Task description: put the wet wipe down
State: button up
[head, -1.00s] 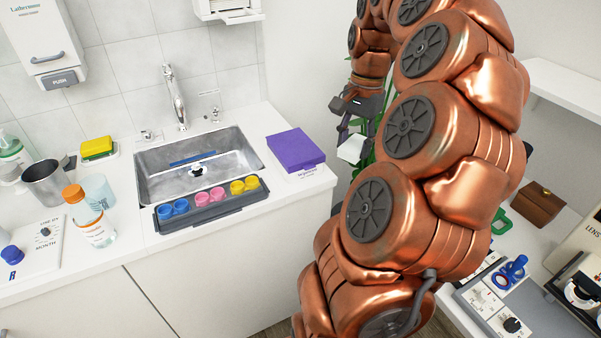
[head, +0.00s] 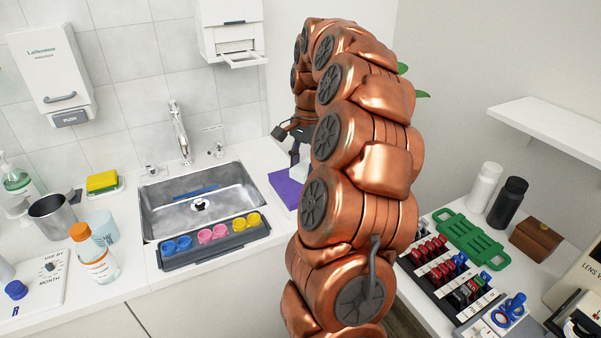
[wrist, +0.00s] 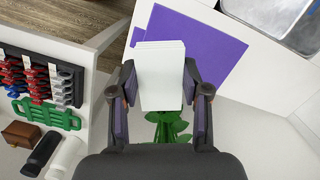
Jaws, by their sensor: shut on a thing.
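The wet wipe (wrist: 161,72) is a white, flat-faced rectangular piece between my two dark fingers in the wrist view. My gripper (wrist: 159,84) is shut on it. In the head view my gripper (head: 298,131) is beside the back right end of the sink counter, largely hidden behind my copper arm. A bit of white under it looks like the wipe. In the wrist view a purple flat box or packet (wrist: 205,48) on the white counter lies behind the wipe. I cannot tell the gap between them. The purple thing (head: 284,189) is partly covered by my arm in the head view.
The sink (head: 200,205) has a grey tray (head: 212,248) of coloured cups at its front. A yellow sponge (head: 102,181) and bottles stand left. At right, a table holds a green rack (head: 470,240), bottles and a brown box (head: 536,237). A plant (wrist: 170,125) is below my gripper.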

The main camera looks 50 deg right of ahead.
aim_at(301, 165)
jog(key=shift+w+a, duration=0.1)
jog(key=shift+w, duration=0.4)
jog(key=shift+f+p, duration=0.65)
jog(key=shift+f, duration=1.1)
jog(key=shift+f+b, duration=0.6)
jog(key=shift+f, duration=0.05)
jog(key=o, duration=0.9)
jog(key=shift+o, duration=0.2)
